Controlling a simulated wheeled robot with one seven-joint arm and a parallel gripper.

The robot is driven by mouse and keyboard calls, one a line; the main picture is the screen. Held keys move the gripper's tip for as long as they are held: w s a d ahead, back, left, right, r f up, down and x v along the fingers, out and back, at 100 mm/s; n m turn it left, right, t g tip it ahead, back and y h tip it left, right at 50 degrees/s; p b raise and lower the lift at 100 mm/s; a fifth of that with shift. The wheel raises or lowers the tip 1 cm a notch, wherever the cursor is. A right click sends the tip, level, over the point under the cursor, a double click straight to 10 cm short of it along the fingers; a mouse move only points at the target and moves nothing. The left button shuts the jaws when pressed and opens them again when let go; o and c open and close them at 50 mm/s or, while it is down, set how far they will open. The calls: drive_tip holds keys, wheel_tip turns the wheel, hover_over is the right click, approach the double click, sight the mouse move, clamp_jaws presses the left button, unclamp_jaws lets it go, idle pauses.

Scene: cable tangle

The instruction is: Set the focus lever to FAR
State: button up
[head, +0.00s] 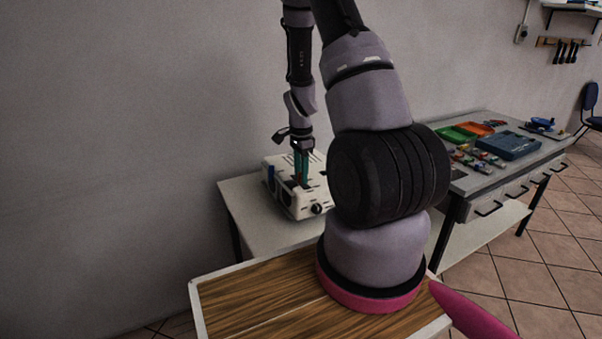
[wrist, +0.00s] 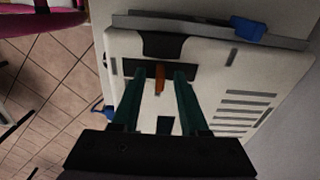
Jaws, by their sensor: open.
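The white device (head: 283,194) stands on a light table against the wall. In the wrist view its top face (wrist: 205,75) fills the middle. A short orange lever (wrist: 160,80) stands in a dark slot there; I take it to be the focus lever. My gripper (wrist: 159,73) is open, its two green fingers on either side of the lever with gaps visible on both sides. In the head view my gripper (head: 301,178) points down at the device's top, and the lever cannot be told apart. No FAR label is readable.
A blue part (wrist: 248,30) sits by the device's edge, and a dark knob (head: 317,208) is on its front. Dark vent slots (wrist: 245,108) lie right of the lever. A workbench (head: 484,178) with trays and a blue case (head: 508,145) stands to the right.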

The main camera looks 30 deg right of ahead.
clamp_jaws()
drive_tip(key=shift+w, duration=0.1)
idle(1.3)
